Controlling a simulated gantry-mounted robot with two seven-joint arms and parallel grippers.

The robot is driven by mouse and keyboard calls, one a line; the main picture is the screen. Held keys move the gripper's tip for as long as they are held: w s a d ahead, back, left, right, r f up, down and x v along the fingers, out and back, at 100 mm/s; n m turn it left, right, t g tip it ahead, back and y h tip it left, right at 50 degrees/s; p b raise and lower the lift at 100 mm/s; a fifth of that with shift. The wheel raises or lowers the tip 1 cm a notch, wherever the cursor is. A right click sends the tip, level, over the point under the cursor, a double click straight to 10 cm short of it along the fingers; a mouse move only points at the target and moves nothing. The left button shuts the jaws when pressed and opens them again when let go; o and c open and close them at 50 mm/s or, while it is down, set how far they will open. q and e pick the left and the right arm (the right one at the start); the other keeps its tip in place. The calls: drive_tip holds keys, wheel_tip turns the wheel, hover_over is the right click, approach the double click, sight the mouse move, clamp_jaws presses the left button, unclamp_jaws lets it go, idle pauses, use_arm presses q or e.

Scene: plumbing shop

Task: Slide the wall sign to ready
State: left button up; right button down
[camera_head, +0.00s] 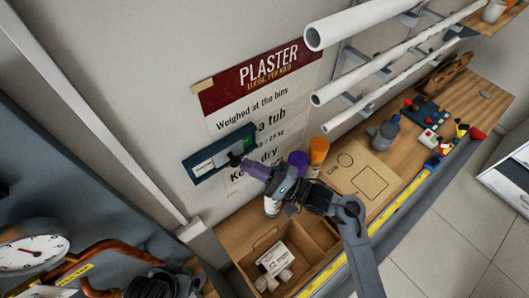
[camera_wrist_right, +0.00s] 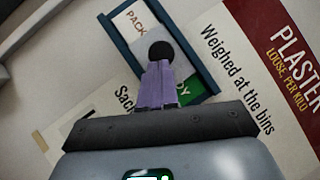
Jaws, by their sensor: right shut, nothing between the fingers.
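The wall sign (camera_head: 205,162) is a blue frame fixed flat on the wall, tilted in the picture, with a pale panel showing in it. In the right wrist view the sign (camera_wrist_right: 118,45) shows a white part reading "PACK" and a green part (camera_wrist_right: 188,90) ending in "DY", partly covered by my fingers. A round black knob (camera_wrist_right: 161,51) stands out between them. My right gripper (camera_head: 247,164) is shut and empty, its purple fingertips (camera_wrist_right: 158,66) right at the knob; I cannot tell whether they touch.
A plaster poster (camera_head: 230,98) hangs behind the sign. White pipes (camera_head: 370,80) on brackets jut out at upper right. A purple-capped and an orange-capped bottle (camera_head: 318,150) stand near my right wrist. A wooden box (camera_head: 300,250) with small parts sits below on the bench.

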use_arm(q)
wheel_tip(320, 180, up, 3)
drive_tip(key=shift+r+p, duration=0.1)
drive_tip(key=shift+p, duration=0.75)
use_arm(e)
drive_tip(key=s+a, duration=0.1)
drive_tip(key=a, duration=0.1)
drive_tip(key=s+a, duration=0.2)
drive_tip(key=shift+s+r, duration=0.1)
use_arm(q)
drive_tip(key=f+b, duration=0.2)
drive_tip(key=shift+w+d+f+b, duration=0.2)
drive_tip(key=shift+d+f+b, duration=0.1)
drive_tip(key=shift+d+f, duration=0.1)
use_arm(e)
drive_tip(key=w+f+v, duration=0.1)
drive_tip(key=w+v, duration=0.1)
drive_tip(key=v, duration=1)
drive_tip(key=shift+w+d+f, duration=0.15)
drive_tip(key=shift+d, duration=0.45)
